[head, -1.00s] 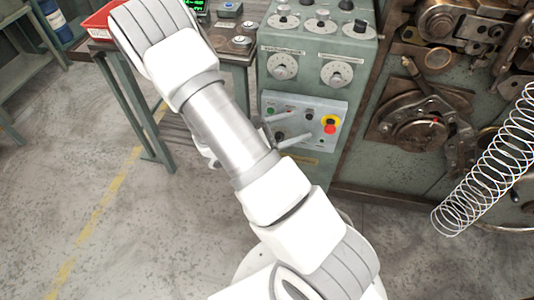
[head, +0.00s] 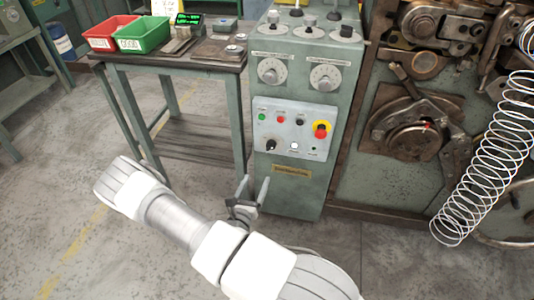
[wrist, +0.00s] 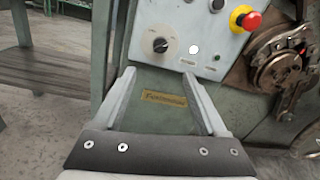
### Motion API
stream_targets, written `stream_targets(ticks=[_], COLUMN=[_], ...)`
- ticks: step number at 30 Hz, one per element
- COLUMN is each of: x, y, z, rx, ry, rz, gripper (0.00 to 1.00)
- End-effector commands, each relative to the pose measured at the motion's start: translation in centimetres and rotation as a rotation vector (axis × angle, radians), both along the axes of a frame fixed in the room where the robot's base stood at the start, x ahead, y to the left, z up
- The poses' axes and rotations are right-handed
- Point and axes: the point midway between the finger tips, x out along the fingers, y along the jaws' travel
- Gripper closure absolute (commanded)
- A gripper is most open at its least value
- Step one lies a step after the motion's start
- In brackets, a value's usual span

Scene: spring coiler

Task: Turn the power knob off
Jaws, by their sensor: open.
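A black rotary knob (head: 270,145) on a pale round dial sits at the lower left of the light grey control panel (head: 312,118). It also shows in the wrist view (wrist: 160,45), where a pale mark on it points up and right. I take it for the power knob; its lettering is too small to read. My gripper (head: 255,181) is open and empty, below the panel in the head view. In the wrist view, my open fingers (wrist: 158,74) point toward the panel, and the knob shows just beyond and between the tips, not touched.
A red emergency button on yellow (head: 321,129) sits at the panel's right, with small buttons between. Two larger dials (head: 325,77) are above. A table (head: 180,60) with red and green bins stands left. A coiled spring (head: 485,165) hangs at right. Floor space lies in front.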

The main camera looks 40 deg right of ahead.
Motion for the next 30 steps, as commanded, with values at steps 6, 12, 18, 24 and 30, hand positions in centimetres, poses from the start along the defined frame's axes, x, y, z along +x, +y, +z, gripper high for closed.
stream_targets(ticks=[6,12,18,24,30], x=[2.8,5.4,7.6,8.9,9.2], y=[-3.9,-7.4,-10.4,-12.0,-12.4], z=[-0.1,-0.1,-0.1,0.0,0.1], rx=[-0.001,0.000,-0.002,-0.001,-0.001], ry=[-0.005,-0.005,-0.003,-0.002,-0.001], rz=[-0.003,-0.005,-0.002,-0.002,-0.002], gripper=[0.25,0.25,0.25,0.25,0.25])
